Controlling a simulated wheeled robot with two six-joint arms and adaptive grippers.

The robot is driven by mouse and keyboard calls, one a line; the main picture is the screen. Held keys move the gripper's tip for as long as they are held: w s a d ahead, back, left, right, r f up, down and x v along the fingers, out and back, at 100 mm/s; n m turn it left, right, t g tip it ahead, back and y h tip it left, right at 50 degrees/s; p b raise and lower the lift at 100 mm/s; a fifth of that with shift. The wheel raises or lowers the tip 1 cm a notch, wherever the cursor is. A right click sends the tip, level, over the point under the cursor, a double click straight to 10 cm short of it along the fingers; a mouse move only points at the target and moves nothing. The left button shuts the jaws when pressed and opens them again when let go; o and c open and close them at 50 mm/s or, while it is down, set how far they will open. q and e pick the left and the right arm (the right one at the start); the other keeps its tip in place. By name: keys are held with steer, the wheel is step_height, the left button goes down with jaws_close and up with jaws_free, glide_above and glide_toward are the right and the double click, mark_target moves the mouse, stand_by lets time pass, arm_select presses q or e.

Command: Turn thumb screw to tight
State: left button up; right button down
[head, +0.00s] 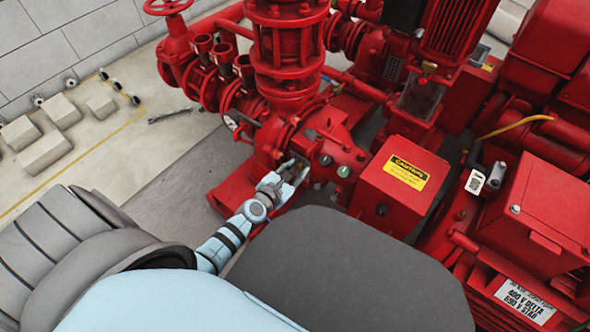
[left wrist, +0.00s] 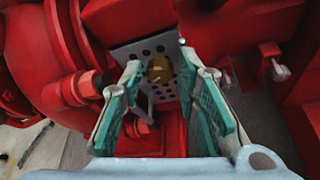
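In the left wrist view a small round brass thumb screw (left wrist: 160,69) sits on a grey metal plate (left wrist: 128,50) with dark holes. The plate is fixed on the red pump (head: 283,126), low on its front side. My left gripper (head: 291,172) is at the front of the pump. In the left wrist view its teal-padded fingers (left wrist: 160,60) are apart, and the screw shows in the gap between their tips. I cannot tell whether a finger touches it. The screw is too small or hidden in the head view. My right gripper is not in view.
A red box with a yellow caution label (head: 408,172) stands right of my left gripper. Red pipes and a valve handwheel (head: 168,5) rise behind it. A red control cabinet (head: 538,215) is at the right. Open floor (head: 125,150) lies to the left.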

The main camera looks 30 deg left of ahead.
arm_select(q)
steer(key=shift+s, duration=0.1)
steer(key=shift+s+r, duration=0.15)
steer(key=shift+s, duration=0.25)
steer(key=s, duration=1.2)
steer(key=shift+s, duration=0.1)
